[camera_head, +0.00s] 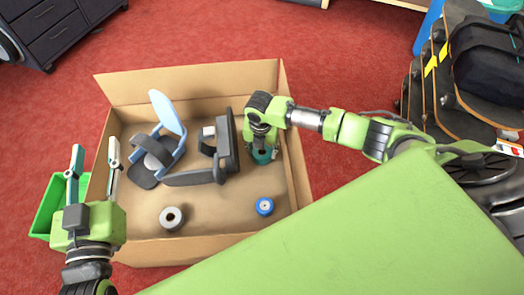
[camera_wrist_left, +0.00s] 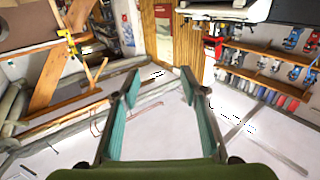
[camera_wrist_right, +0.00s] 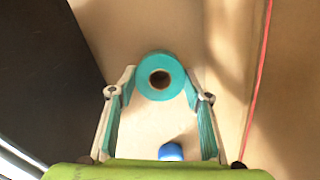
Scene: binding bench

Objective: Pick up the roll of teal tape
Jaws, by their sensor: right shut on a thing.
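The roll of teal tape (camera_wrist_right: 150,89) is between the fingertips of my right gripper (camera_wrist_right: 160,77) in the right wrist view, a round roll with a brown core. My right gripper (camera_head: 262,148) is shut on it, reaching down inside the right part of the cardboard box (camera_head: 190,75). In the head view the teal roll (camera_head: 263,156) is partly hidden under the gripper. My left gripper (camera_head: 94,157) is open and empty at the box's left side; it is also open in the left wrist view (camera_wrist_left: 160,74).
A blue roll (camera_head: 265,206) and a grey roll (camera_head: 172,217) lie on the box floor. A green bin (camera_head: 42,215) stands at left. A green surface (camera_head: 340,235) covers the lower right.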

